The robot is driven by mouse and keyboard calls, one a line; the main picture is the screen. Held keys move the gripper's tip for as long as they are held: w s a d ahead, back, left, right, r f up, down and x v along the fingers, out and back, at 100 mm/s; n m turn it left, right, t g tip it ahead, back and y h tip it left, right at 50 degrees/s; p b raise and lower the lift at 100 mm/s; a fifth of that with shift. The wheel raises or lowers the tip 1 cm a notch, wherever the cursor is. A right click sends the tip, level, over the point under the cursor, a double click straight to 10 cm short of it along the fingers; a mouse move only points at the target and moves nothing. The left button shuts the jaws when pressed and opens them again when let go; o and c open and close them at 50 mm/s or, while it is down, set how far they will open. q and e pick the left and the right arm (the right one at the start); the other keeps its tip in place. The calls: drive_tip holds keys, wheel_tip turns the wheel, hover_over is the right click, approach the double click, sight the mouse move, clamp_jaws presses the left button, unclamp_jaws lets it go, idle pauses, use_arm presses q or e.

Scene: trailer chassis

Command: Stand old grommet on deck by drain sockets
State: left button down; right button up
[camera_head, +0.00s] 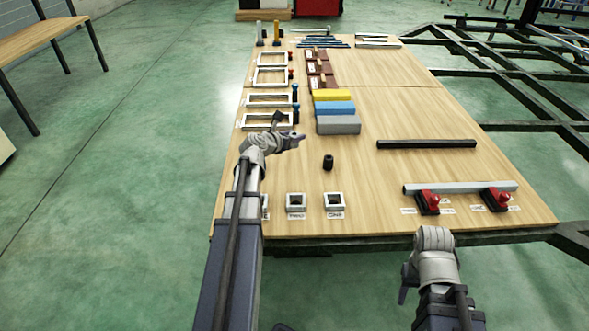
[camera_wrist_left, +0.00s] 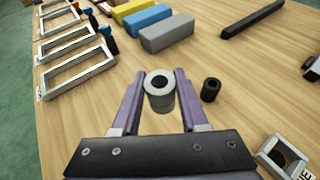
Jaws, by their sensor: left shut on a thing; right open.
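My left gripper (camera_head: 296,138) is over the wooden deck (camera_head: 362,222). In the left wrist view, my left gripper (camera_wrist_left: 155,82) is shut on a grey ring-shaped grommet (camera_wrist_left: 162,103), with its hole facing up. In the head view I cannot make the grommet out. A black grommet (camera_head: 328,162) stands upright on the deck, apart from the left gripper; it also shows in the left wrist view (camera_wrist_left: 210,90). Square drain sockets (camera_head: 296,202) (camera_head: 334,202) stand at the front edge; another is mostly hidden by my left arm. My right gripper (camera_head: 408,284) is open, in front of the deck.
Yellow, blue and grey blocks (camera_head: 338,125) lie beyond the black grommet. White frames (camera_head: 268,121) line the left edge. A black bar (camera_head: 426,144) and a grey tube (camera_head: 460,187) with red clamps (camera_head: 429,201) lie at right. Deck between black grommet and sockets is clear.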

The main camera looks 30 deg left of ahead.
use_arm(q)
drive_tip(key=shift+f+b, duration=3.05)
drive_tip(key=shift+f, duration=0.1)
drive_tip(key=shift+f, duration=0.1)
wheel_tip(320, 180, down, 4)
drive_tip(key=b, duration=0.3)
drive_tip(key=shift+r+b, duration=0.25)
drive_tip(key=shift+b, duration=0.1)
drive_tip(key=shift+f, duration=0.15)
drive_tip(key=shift+c, duration=2.2)
unclamp_jaws()
